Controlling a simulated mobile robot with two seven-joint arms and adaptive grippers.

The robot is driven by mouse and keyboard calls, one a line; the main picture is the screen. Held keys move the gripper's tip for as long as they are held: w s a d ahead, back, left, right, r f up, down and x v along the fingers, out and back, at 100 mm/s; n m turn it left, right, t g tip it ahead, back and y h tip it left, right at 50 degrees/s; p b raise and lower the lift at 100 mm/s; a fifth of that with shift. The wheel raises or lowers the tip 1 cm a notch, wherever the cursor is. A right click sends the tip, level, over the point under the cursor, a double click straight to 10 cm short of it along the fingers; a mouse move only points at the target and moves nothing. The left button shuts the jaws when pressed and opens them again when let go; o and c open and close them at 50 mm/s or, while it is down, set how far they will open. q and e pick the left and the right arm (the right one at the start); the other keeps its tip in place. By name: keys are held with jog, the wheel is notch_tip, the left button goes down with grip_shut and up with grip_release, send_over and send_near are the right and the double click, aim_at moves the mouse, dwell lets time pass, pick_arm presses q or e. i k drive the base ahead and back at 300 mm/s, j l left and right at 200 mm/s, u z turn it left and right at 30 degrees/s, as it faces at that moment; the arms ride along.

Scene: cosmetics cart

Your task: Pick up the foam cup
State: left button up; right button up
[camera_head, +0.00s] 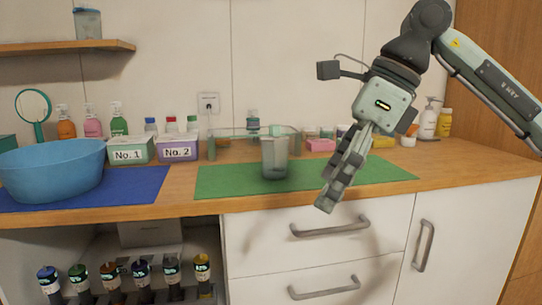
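A grey, see-through cup (274,160) stands upright on the green mat (225,180), near the middle of the counter. It looks like the foam cup, though I see no label on it. My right gripper (328,200) hangs tilted, fingers down, to the right of the cup and apart from it, by the counter's front edge. The fingers overlap in this view, so their opening is unclear; I see nothing held. My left gripper is out of view.
A blue bowl (50,172) rests on the blue mat (130,190) at the left. Boxes marked No. 1 (128,154) and No. 2 (178,152) stand beside it. Several bottles line the back. Closed drawers (325,245) are below. The mat left of the cup is mostly clear.

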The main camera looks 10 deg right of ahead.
aim_at(274, 156)
jog(key=i, duration=1.2)
